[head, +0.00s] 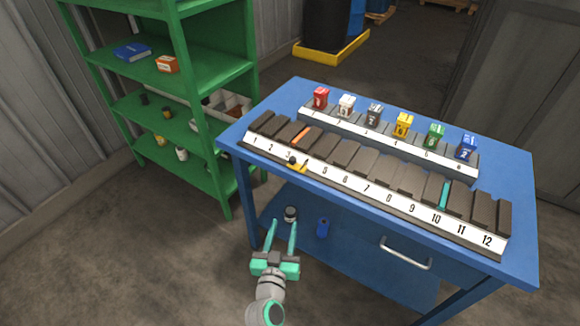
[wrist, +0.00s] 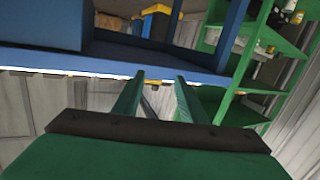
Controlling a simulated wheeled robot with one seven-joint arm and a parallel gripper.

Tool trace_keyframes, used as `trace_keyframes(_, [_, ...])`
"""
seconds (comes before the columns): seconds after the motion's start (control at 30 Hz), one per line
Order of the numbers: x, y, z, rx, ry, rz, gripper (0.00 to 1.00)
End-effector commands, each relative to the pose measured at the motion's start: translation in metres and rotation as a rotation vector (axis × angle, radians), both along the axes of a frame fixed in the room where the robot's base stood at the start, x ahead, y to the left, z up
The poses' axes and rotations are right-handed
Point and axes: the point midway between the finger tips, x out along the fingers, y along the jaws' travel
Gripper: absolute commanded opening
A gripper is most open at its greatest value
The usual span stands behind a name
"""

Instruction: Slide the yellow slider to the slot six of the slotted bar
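The slotted bar (head: 365,192) lies along the near side of the blue table, with a white number strip from 1 to 12. The yellow slider (head: 299,168) with a black knob sits at the strip's front, between the visible 3 and 5, where the 4 is covered. Slot six is marked by the number 6 (head: 345,180), right of the slider. My gripper (head: 282,224) is open and empty, in front of and below the table edge, apart from the slider. In the wrist view its two fingers (wrist: 160,80) stand apart; a small yellow patch shows between them, too small to identify.
Several coloured numbered blocks, including a yellow one (head: 403,124), stand on a rear rack on the blue table (head: 520,220). A drawer handle (head: 405,254) sticks out at the front. A green shelf (head: 215,75) stands left. An orange strip (head: 301,135) and a teal strip (head: 445,195) mark the bar.

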Motion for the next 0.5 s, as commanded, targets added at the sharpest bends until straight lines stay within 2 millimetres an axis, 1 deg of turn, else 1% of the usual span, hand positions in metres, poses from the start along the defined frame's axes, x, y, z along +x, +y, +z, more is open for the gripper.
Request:
trace_keyframes(0.03, [0.018, 0.004, 0.014, 0.007, -0.024, -0.018, 0.38])
trace_keyframes(0.1, [0.038, 0.008, 0.031, 0.019, -0.048, -0.048, 0.38])
trace_keyframes(0.2, [0.06, 0.011, 0.053, 0.035, -0.079, -0.087, 0.38])
trace_keyframes(0.33, [0.077, 0.014, 0.072, 0.051, -0.107, -0.123, 0.38])
trace_keyframes(0.5, [0.086, 0.014, 0.08, 0.06, -0.119, -0.141, 0.38])
